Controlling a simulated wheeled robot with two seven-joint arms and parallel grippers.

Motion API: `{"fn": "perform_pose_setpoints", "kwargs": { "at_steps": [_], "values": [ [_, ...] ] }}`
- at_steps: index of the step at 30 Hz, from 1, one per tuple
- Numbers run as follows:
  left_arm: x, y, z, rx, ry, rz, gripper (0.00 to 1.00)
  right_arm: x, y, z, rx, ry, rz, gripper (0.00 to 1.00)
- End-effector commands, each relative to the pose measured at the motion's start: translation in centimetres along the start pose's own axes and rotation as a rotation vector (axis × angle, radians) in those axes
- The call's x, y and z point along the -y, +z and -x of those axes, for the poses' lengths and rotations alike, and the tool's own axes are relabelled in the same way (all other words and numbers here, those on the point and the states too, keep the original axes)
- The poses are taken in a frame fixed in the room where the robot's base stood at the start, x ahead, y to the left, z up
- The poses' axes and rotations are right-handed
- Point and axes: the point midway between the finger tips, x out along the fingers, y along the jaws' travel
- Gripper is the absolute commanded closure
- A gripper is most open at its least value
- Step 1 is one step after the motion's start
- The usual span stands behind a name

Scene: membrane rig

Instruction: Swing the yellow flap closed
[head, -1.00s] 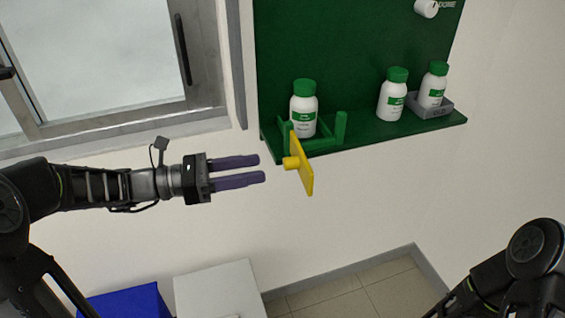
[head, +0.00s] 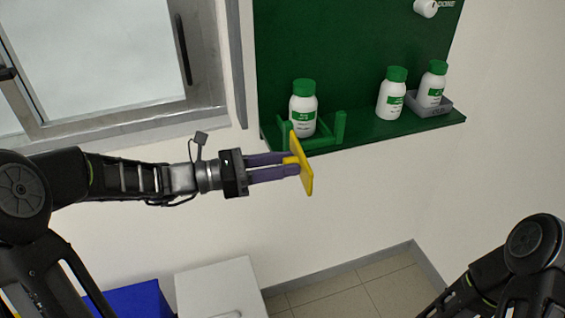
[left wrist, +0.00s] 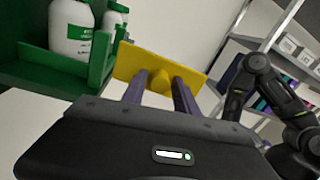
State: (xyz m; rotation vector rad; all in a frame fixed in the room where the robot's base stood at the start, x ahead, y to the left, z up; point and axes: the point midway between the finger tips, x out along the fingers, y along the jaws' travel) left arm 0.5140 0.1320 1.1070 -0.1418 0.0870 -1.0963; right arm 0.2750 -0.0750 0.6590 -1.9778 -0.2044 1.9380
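The yellow flap (head: 304,170) stands swung out from the front edge of the green shelf, beside a green frame (head: 339,127) that holds a white bottle with a green cap (head: 303,112). My left gripper (head: 292,164) is at the flap, its two purple fingers apart on either side of the yellow knob. The left wrist view shows the flap (left wrist: 190,75) across the fingertips and the knob (left wrist: 161,81) between the fingers (left wrist: 160,84). I cannot tell whether the fingers touch the knob. Of my right arm only links show, at the lower right; its gripper is out of view.
A second bottle (head: 391,97) stands on the green shelf (head: 385,131), and a third bottle (head: 433,84) sits in a grey tray (head: 432,109). A white knob (head: 426,8) is on the green back panel. Below are a white box (head: 222,285) and a blue box (head: 133,300).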

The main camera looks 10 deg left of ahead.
Motion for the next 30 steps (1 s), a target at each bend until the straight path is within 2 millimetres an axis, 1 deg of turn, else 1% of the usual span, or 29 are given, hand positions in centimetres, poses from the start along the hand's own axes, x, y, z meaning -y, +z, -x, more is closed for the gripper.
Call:
{"fn": "perform_pose_setpoints", "kwargs": {
  "at_steps": [1,2,12,30],
  "values": [
    [0.0,0.01,0.01,0.0,0.0,0.0,0.69,0.0,0.0,0.0,0.0,0.0,0.0,0.53],
    [-0.01,0.0,0.02,0.0,0.0,0.0,0.72,0.0,0.0,0.0,0.0,0.0,0.0,0.53],
    [0.0,0.01,0.03,0.0,0.0,0.0,1.0,0.01,0.0,0.0,0.0,0.0,0.0,0.53],
    [-0.01,0.01,0.03,0.0,0.0,0.0,1.0,0.01,0.0,0.01,0.0,0.0,0.0,0.53]
  ]
}}
